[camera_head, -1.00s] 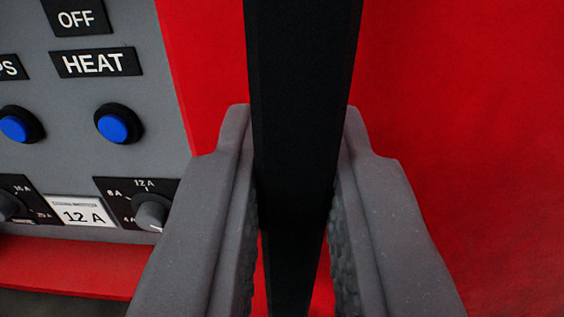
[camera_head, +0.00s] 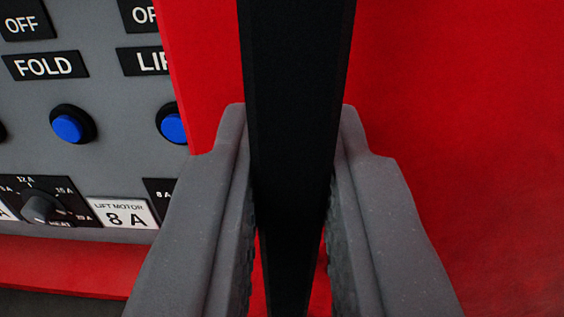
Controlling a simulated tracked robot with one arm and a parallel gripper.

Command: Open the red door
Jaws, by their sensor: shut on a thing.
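The red door (camera_head: 450,130) fills the right side of the view and also shows as a strip left of the handle. A black upright bar handle (camera_head: 296,90) stands in front of it and runs from the top edge down through the middle. My gripper (camera_head: 292,130) is shut on the handle, with one grey finger on each side of it. The handle's ends are out of view or hidden.
Left of the door's edge is a grey control panel (camera_head: 110,90) with FOLD and OFF labels, blue buttons (camera_head: 70,126) and a black dial (camera_head: 42,207). A red strip (camera_head: 70,267) runs below the panel.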

